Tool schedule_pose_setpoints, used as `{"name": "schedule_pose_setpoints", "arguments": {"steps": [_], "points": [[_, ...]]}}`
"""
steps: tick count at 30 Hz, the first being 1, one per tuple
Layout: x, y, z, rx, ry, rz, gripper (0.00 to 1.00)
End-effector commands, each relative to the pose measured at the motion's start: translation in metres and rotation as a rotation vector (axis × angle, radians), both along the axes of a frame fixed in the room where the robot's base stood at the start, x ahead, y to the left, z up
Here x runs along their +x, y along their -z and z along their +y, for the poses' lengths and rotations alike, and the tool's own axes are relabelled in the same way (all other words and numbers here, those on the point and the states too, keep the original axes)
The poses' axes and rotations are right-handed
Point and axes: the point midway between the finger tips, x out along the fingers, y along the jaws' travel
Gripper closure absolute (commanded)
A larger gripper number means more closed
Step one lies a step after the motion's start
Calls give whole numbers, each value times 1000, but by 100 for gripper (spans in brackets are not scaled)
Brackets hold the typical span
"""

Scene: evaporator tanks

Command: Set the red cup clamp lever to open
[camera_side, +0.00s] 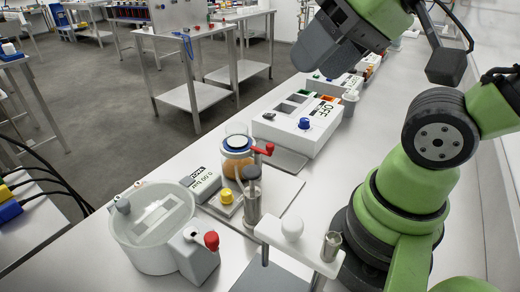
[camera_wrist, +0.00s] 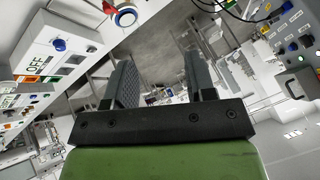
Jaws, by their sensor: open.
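The red cup clamp lever (camera_side: 264,149) sticks out beside a glass cup (camera_side: 238,158) with amber liquid and a blue-ringed top. The cup stands on a small plate at the middle of the bench. In the wrist view, a red part (camera_wrist: 108,7) shows next to the blue-ringed cup top (camera_wrist: 126,14) at the top edge. My gripper (camera_wrist: 161,68) is open and empty, with a gap between its two grey fingers. In the side view, it is high at the top, above and right of the lever and apart from it. Its fingertips are hard to make out there.
A white box with a blue knob (camera_side: 304,123) and an OFF display stands behind the cup. A metal cylinder (camera_side: 252,200) and a yellow knob (camera_side: 226,196) are in front of it. A round white tank (camera_side: 130,245) with a red-knobbed lever (camera_side: 211,240) stands at left front.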

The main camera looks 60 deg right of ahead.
Motion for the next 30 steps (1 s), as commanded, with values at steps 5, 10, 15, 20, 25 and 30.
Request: {"name": "schedule_pose_setpoints", "arguments": {"steps": [5,10,15,20,25,30], "points": [[0,0,0,0,0,0,50],[0,0,0,0,0,0,50],[2,0,-1,-12,-10,7,56],[20,6,-8,-124,-121,73,56],[56,26,-27,-316,-392,212,56],[88,60,-48,-447,-712,345,56]]}}
